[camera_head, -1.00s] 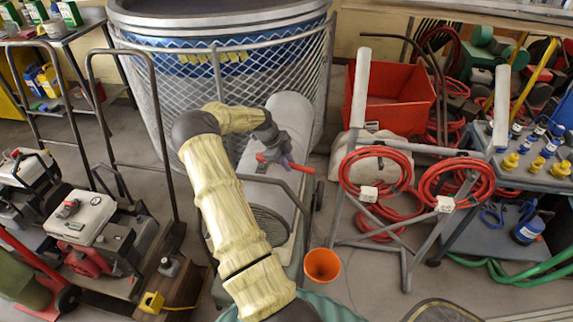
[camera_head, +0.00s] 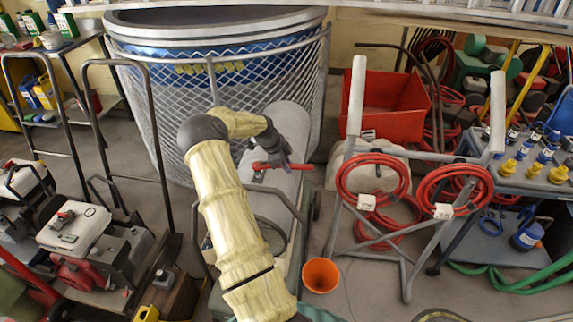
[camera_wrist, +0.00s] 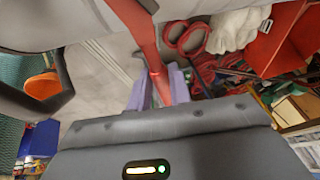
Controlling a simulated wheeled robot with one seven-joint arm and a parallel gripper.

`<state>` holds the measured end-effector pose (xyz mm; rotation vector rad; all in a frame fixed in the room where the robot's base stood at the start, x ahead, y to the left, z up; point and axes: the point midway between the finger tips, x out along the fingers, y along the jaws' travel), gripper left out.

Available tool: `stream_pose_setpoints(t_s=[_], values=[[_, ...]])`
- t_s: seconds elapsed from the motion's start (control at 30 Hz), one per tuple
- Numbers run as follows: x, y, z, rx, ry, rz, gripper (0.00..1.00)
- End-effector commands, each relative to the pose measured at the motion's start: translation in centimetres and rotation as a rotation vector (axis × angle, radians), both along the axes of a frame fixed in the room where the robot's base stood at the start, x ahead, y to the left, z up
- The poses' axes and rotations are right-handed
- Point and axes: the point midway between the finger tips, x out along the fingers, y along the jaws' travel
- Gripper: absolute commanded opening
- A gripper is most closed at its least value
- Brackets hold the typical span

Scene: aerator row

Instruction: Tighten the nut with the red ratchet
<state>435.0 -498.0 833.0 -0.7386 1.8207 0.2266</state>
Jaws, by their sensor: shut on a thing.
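The red ratchet (camera_head: 301,167) is held in my gripper (camera_head: 282,160), over a long grey cylindrical tank (camera_head: 290,125) in the head view. It lies nearly level across the picture, its red ends showing on both sides of the gripper. In the wrist view, the ratchet (camera_wrist: 140,35) runs up from between the pale purple fingers of my gripper (camera_wrist: 159,88), which are shut on it. Its far end reaches the top edge, by a small dark part. I cannot make out the nut in either view. I cannot tell whether the ratchet touches the tank.
A mesh cage (camera_head: 180,110) around a blue tub stands behind my arm. An orange cup (camera_head: 321,275) is on the floor near the tank's front. A grey frame (camera_head: 345,135) with red hose coils (camera_head: 372,185) stands right. A red bin (camera_head: 395,110) is behind it. Wheeled carts crowd the left.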

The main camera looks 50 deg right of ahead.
Motion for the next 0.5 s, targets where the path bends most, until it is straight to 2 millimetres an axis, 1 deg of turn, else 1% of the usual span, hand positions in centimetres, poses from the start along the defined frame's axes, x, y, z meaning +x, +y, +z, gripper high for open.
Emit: stream_pose_setpoints(t_s=[0.07, 0.3, 0.4, 0.5], values=[[-0.2, 0.5, 0.2, -0.001, 0.003, -0.048, 0.0], [-1.4, 2.9, 0.2, -0.001, 0.002, -0.304, 0.0], [-1.6, 3.2, 0.1, -0.003, 0.0, -0.344, 0.0], [-1.6, 3.2, 0.1, -0.001, -0.001, -0.345, 0.0]])
